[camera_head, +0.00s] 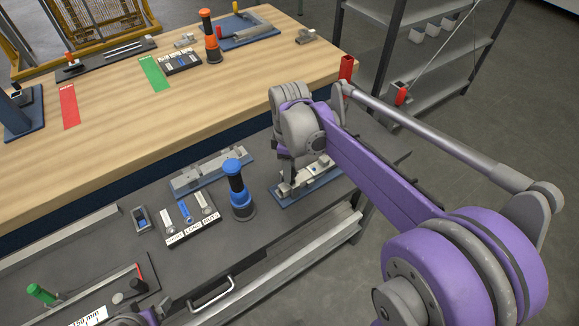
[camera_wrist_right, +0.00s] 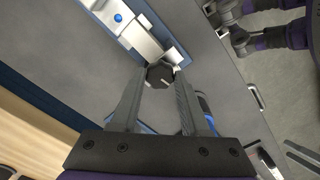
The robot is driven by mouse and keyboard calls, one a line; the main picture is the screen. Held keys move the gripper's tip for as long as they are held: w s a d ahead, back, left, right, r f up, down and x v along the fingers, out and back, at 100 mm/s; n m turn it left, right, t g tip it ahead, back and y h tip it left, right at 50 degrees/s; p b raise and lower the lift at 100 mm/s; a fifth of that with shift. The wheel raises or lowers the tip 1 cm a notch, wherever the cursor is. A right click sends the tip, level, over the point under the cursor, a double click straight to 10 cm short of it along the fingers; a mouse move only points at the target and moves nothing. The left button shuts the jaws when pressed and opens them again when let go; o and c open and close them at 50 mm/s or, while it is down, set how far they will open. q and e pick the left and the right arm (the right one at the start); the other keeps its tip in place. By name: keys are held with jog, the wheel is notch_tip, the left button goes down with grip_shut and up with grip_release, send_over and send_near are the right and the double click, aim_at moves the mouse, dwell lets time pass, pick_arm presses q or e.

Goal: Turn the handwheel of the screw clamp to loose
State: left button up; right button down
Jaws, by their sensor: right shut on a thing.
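The screw clamp sits on a blue base plate (camera_head: 322,184) at the right end of the grey bench, partly hidden by my right arm. In the right wrist view its light metal body (camera_wrist_right: 142,38) lies on the blue plate near the top. Its dark, faceted handwheel (camera_wrist_right: 160,76) is between the two fingertips of my right gripper (camera_wrist_right: 160,82), which is shut on it. In the head view the right gripper (camera_head: 288,176) points down at the clamp, and the handwheel is not clear there. My left gripper is not seen.
Left of the clamp stands a blue-and-black cylindrical tool (camera_head: 240,192). Beside it are a labelled block (camera_head: 188,222) and another blue-based fixture (camera_head: 212,172). A wooden table (camera_head: 150,118) lies behind. A drawer handle (camera_head: 211,294) sticks out at the front.

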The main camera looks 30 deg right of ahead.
jog(key=n, duration=0.5)
jog(key=shift+n, duration=2.4)
jog(key=shift+c, duration=2)
grip_release()
jog(key=shift+r, duration=0.1)
notch_tip(320, 180, up, 11)
jog(key=shift+p, duration=0.35)
jog(key=shift+s+f, duration=0.1)
jog(key=shift+f, duration=0.1)
